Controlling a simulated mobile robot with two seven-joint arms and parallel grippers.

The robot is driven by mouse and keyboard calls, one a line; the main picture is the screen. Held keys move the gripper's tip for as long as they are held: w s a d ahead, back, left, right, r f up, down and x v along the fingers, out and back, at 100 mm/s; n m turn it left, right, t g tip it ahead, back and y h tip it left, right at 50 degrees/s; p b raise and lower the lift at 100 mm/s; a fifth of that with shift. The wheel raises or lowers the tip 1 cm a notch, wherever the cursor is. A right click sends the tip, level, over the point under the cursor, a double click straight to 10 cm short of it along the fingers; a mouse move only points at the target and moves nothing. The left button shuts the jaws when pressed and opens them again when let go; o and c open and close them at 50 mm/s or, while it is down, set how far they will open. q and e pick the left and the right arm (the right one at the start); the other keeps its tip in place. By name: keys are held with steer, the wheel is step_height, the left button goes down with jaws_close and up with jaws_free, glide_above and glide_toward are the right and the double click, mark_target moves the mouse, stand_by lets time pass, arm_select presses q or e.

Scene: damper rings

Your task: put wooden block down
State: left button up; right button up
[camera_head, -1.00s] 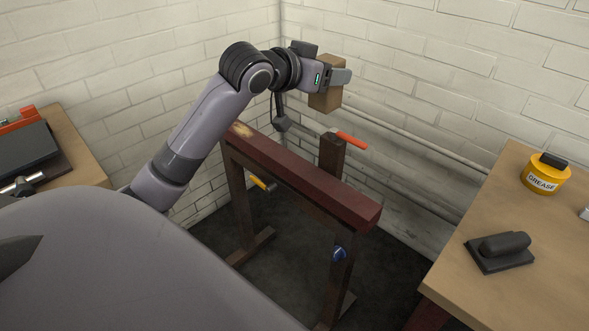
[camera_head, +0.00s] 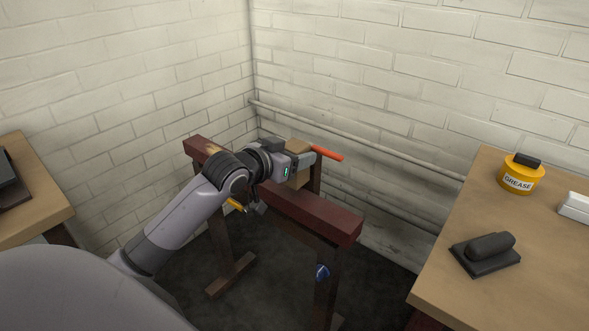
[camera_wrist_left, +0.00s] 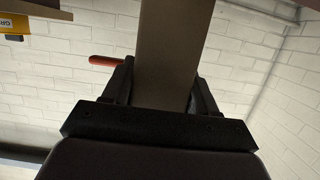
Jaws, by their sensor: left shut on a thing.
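The tan wooden block (camera_head: 297,147) is in my left gripper (camera_head: 308,160), above or on the dark red beam of the trestle (camera_head: 325,215). The arm hides most of the block in the head view, and I cannot tell whether it touches the beam. In the left wrist view the block (camera_wrist_left: 168,50) stands between the two dark fingers of the left gripper (camera_wrist_left: 162,90), which is shut on it. My right gripper is not in view.
An orange-red handle (camera_head: 327,153) sticks out just behind the gripper. A right-hand bench (camera_head: 480,210) carries a yellow grease tin (camera_head: 521,175) and a black block-shaped tool (camera_head: 486,252). A pipe (camera_head: 375,153) runs along the brick wall. Another bench (camera_head: 40,205) is at left.

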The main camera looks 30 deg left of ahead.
arm_select(q)
step_height(320, 180, down, 3)
steer(key=shift+f+b, duration=0.2)
steer(key=shift+b, duration=0.1)
steer(key=o, duration=1.3)
steer(key=shift+f, duration=0.1)
steer(key=shift+c, duration=0.2)
